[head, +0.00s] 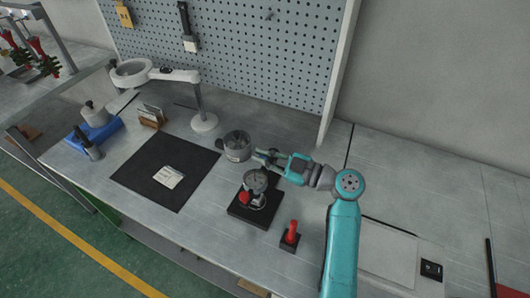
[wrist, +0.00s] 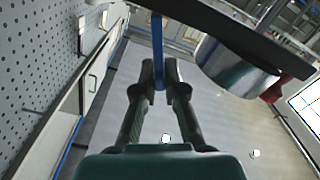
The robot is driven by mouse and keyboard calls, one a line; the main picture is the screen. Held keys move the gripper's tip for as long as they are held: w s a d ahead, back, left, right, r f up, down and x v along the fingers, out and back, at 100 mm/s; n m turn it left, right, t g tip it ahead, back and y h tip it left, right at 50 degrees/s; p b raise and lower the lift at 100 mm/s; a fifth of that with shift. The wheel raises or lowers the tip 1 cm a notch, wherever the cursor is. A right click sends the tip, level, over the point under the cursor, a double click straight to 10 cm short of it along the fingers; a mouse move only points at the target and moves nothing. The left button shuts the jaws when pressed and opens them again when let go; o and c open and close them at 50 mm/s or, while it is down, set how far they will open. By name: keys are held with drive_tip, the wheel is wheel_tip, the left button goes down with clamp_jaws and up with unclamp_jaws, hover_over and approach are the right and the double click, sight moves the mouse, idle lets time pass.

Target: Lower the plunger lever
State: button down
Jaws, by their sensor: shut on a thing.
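The wax injector stands on a black base (head: 239,212) near the bench's front edge, with a round grey top (head: 256,179) and a red part (head: 245,198) low on it. My gripper (head: 262,157) is just behind and above it in the head view. In the wrist view my gripper (wrist: 159,76) has its fingertips closed around a narrow blue bar, the plunger lever (wrist: 158,38). A metal cylinder (wrist: 232,70) under a dark plate is right of the fingers there, with a red part (wrist: 275,92) beside it. The lever's full length is hidden in the head view.
A metal pot (head: 237,147) is close left of my gripper. A red-handled piece (head: 291,234) stands to the right of the injector. A dark mat (head: 145,183) with a pale block (head: 169,176) and a magnifier lamp (head: 204,122) are left. The bench is clear at back right.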

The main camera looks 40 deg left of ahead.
drive_tip(key=shift+s+d+f+n, duration=0.15)
drive_tip(key=shift+s+n, duration=0.15)
drive_tip(key=shift+n, duration=0.4)
drive_tip(key=c, duration=1.2)
unclamp_jaws()
drive_tip(key=shift+c, duration=0.2)
drive_tip(key=v, duration=1.2)
drive_tip(key=shift+f, duration=0.1)
